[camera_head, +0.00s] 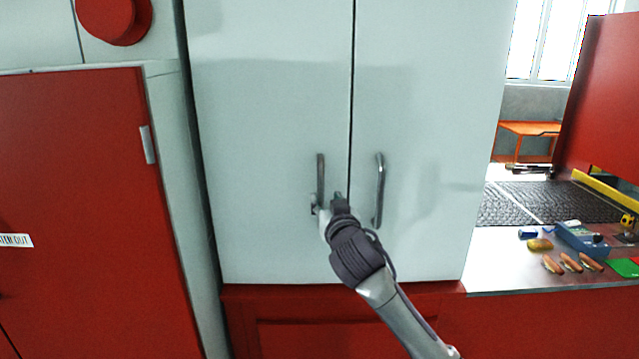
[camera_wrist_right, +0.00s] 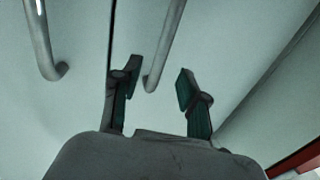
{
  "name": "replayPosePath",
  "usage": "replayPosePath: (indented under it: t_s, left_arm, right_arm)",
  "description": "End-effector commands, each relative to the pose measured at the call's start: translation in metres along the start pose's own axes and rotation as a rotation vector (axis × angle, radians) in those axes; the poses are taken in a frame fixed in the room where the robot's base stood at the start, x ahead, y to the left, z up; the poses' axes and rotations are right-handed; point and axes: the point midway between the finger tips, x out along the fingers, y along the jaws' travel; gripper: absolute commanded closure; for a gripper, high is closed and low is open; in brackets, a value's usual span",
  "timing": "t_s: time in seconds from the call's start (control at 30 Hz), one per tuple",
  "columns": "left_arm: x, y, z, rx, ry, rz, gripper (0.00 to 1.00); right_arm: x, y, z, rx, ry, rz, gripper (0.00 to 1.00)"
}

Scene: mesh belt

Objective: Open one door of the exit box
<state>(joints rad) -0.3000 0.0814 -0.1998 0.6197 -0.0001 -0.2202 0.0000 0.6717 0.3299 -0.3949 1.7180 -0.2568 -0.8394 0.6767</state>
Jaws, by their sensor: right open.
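The exit box appears as a tall pale grey cabinet with two doors, a left door (camera_head: 265,120) and a right door (camera_head: 430,110). Both look closed, with a thin dark seam between them. The left door's handle (camera_head: 320,172) is a vertical metal bar, and the right door's handle (camera_head: 379,185) is a similar bar. My right gripper (camera_head: 325,202) is open at the lower part of the left handle, hiding its lower end. In the right wrist view, a handle bar (camera_wrist_right: 166,45) reaches between the two open fingers (camera_wrist_right: 157,88); contact cannot be told. My left gripper is not visible.
A red-fronted cabinet (camera_head: 75,190) stands to the left. On the right are a mesh belt (camera_head: 550,200) and a counter (camera_head: 500,270) with hot-dog-like items (camera_head: 570,262) and a blue device (camera_head: 580,238). A red base (camera_head: 340,325) lies below the doors.

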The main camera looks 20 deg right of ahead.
Motion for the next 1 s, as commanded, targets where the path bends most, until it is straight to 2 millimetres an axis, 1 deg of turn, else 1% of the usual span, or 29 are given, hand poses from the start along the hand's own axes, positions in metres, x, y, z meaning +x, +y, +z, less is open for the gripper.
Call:
replayPosePath:
  t_s: [0.03,0.1,0.2,0.33,0.5,0.8,0.87,1.0]
  left_arm:
    - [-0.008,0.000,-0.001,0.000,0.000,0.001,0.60]
    - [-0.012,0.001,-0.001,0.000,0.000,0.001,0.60]
    - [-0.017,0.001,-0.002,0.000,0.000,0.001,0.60]
    - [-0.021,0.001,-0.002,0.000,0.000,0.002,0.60]
    - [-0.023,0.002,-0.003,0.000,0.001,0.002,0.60]
    - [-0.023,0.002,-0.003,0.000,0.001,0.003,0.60]
    - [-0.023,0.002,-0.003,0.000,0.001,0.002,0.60]
    - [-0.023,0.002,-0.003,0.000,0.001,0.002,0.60]
  right_arm:
    - [0.011,0.000,-0.004,-0.002,-0.003,0.001,0.57]
    - [0.025,0.000,-0.004,-0.001,-0.002,0.001,0.57]
    - [0.042,0.000,-0.003,-0.001,-0.002,0.001,0.57]
    - [0.058,0.000,-0.001,0.001,-0.002,0.000,0.57]
    - [0.068,0.000,0.000,-0.001,-0.001,-0.001,0.57]
    - [0.070,0.000,0.001,0.000,0.000,-0.001,0.57]
    - [0.070,0.000,0.001,0.000,0.000,-0.001,0.65]
    - [0.070,0.000,0.001,0.000,-0.001,-0.001,0.88]
